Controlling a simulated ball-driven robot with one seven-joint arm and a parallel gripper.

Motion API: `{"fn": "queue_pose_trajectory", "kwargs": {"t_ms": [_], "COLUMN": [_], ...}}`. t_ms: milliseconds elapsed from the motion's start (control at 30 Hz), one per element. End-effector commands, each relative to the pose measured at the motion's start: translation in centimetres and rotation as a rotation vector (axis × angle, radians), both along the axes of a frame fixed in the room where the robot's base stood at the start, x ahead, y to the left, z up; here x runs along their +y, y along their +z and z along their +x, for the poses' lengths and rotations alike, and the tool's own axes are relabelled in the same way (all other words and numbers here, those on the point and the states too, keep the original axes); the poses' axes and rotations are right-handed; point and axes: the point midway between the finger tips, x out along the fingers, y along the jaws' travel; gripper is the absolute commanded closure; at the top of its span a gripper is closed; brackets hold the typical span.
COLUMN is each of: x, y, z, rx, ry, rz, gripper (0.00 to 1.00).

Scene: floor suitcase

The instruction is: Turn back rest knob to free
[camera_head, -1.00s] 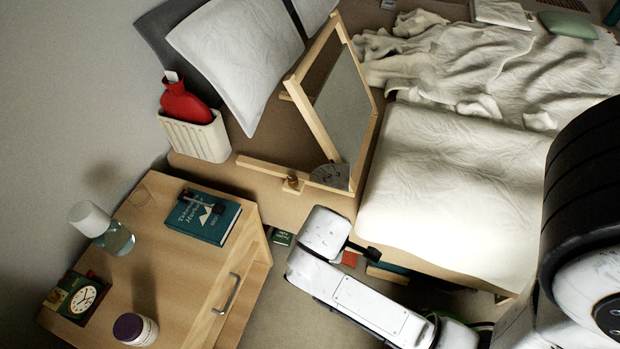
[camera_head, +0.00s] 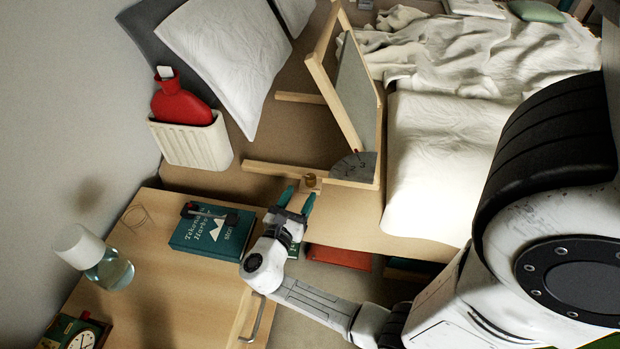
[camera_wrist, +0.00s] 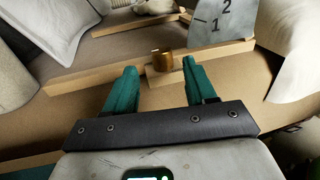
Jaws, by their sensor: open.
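The back rest (camera_head: 322,88) is a wooden frame with a grey panel, raised on the bed. A grey dial plate (camera_head: 356,166) with numbers sits at its lower corner; 1 and 2 show on the dial in the wrist view (camera_wrist: 222,20). The brass knob (camera_head: 310,180) is on the wooden base rail, near the dial. It also shows in the wrist view (camera_wrist: 163,62), just beyond my fingertips and between their lines. My gripper (camera_head: 296,190) is open with teal fingers, apart from the knob, and nothing is between them (camera_wrist: 158,75).
The bedside table (camera_head: 150,270) stands left, with a teal book (camera_head: 212,232), a glass bottle (camera_head: 112,270) and a clock (camera_head: 82,340). A white basket (camera_head: 190,146) holds a red hot-water bottle (camera_head: 180,104). Rumpled white bedding (camera_head: 430,165) covers the bed's right side.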

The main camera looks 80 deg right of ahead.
Motion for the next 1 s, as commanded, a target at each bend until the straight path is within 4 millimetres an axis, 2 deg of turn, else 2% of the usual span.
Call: {"fn": "queue_pose_trajectory", "kwargs": {"t_ms": [200,400,600,833,1000], "x": [-4.1,-6.7,-7.7,-7.7,-7.7], "y": [-0.1,-0.1,0.0,0.0,0.0], "z": [-0.6,-0.9,-0.9,-0.9,-0.9], "rx": [-0.003,-0.003,-0.003,-0.003,-0.003], "ry": [-0.006,-0.004,-0.001,-0.001,-0.001], "rz": [0.0,0.001,0.001,0.001,0.001], "gripper": [0.45,0.45,0.45,0.45,0.59]}}
